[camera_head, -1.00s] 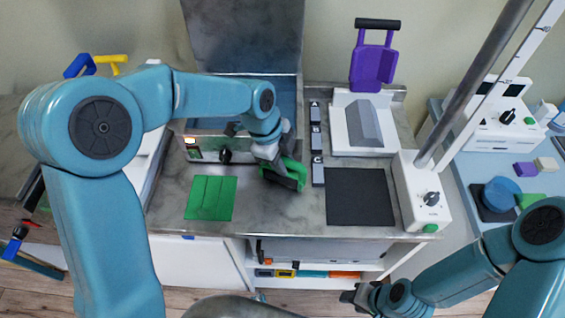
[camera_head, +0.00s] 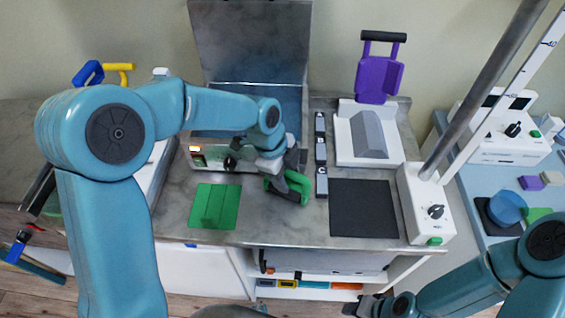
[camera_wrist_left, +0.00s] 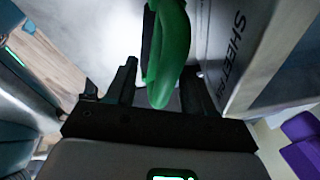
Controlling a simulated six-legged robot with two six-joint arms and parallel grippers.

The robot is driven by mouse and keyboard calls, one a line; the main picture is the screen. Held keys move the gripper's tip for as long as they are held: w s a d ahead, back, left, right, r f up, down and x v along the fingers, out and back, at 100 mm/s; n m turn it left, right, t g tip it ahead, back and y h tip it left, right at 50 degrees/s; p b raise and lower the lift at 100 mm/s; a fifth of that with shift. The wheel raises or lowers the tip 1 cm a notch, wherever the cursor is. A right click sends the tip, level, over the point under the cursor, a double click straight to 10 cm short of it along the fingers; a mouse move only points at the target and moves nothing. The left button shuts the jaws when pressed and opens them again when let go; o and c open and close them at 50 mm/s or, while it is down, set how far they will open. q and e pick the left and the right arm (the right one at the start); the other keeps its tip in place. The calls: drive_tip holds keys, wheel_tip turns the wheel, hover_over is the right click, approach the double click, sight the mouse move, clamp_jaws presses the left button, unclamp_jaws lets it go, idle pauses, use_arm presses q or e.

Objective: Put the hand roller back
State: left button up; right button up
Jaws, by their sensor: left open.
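A green and dark hand-held piece (camera_head: 286,188), which looks like the hand roller, is on the grey counter between the green mat and the black mat. My left gripper (camera_head: 277,176) is right above it, pointing down. In the left wrist view the green rounded part (camera_wrist_left: 170,60) lies between the two dark fingers of my left gripper (camera_wrist_left: 158,85), with a gap beside it. The jaws are open. The lower side of the piece is partly hidden. My right gripper (camera_head: 366,305) is low at the right, away from the counter; its jaws are too small to read.
A green mat (camera_head: 214,206) and a black mat (camera_head: 363,208) lie on the counter. An open metal box (camera_head: 206,157) stands behind. A dark strip (camera_head: 321,155), a white stand (camera_head: 345,150) and a purple piece (camera_head: 380,80) are further right. A post (camera_head: 480,95) rises at the right.

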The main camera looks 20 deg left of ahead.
sight(274, 188)
use_arm(q)
drive_tip(key=v, duration=1.2)
